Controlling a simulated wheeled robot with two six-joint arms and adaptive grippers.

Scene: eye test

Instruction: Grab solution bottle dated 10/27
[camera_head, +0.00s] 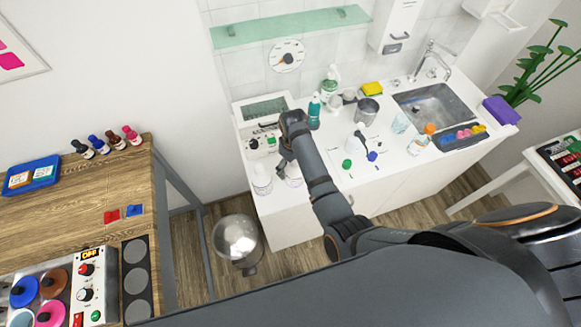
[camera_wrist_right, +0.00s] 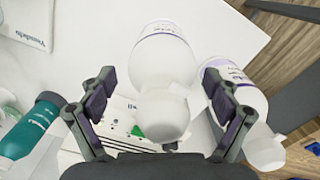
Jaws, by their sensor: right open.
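Two white bottles with purple print stand on the white counter near its left front corner; the left bottle (camera_head: 262,180) and the right bottle (camera_head: 293,174) are both partly covered or close to my right gripper (camera_head: 284,160). In the right wrist view one white bottle (camera_wrist_right: 164,60) lies between the open fingers of the gripper (camera_wrist_right: 160,105), with a gap on both sides. The other white bottle (camera_wrist_right: 243,88) is just outside the right finger, which overlaps it. Label print is too small to read, so I cannot tell any date. My left gripper is not in view.
A teal bottle (camera_head: 314,113) stands close behind the gripper; a pump bottle (camera_head: 330,86) is farther back. A device with a screen (camera_head: 264,108) sits at the counter's left. A metal bin (camera_head: 238,240) is on the floor. The sink (camera_head: 430,105) is at right.

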